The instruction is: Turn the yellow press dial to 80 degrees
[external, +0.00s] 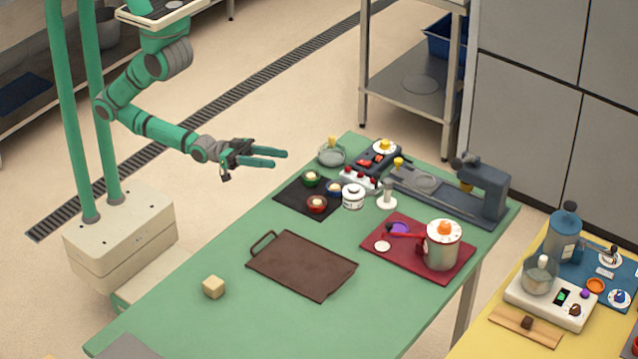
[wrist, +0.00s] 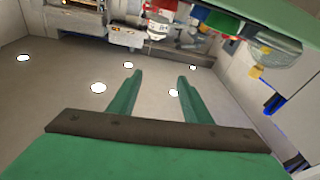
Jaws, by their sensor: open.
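A yellow knob on a white round dial (external: 385,147) sits on a dark unit with red parts at the far end of the green table; it seems to be the press dial, but its markings are too small to read. My gripper (external: 280,158) is open and empty, in the air left of the table's far end, apart from the dial.
A glass lid with a yellow knob (external: 332,154) stands at the table's far corner. Small pots sit on a black mat (external: 290,192). A white canister (external: 353,196), a red tray (external: 376,252) with a pot and a brown tray (external: 300,265) lie nearer.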

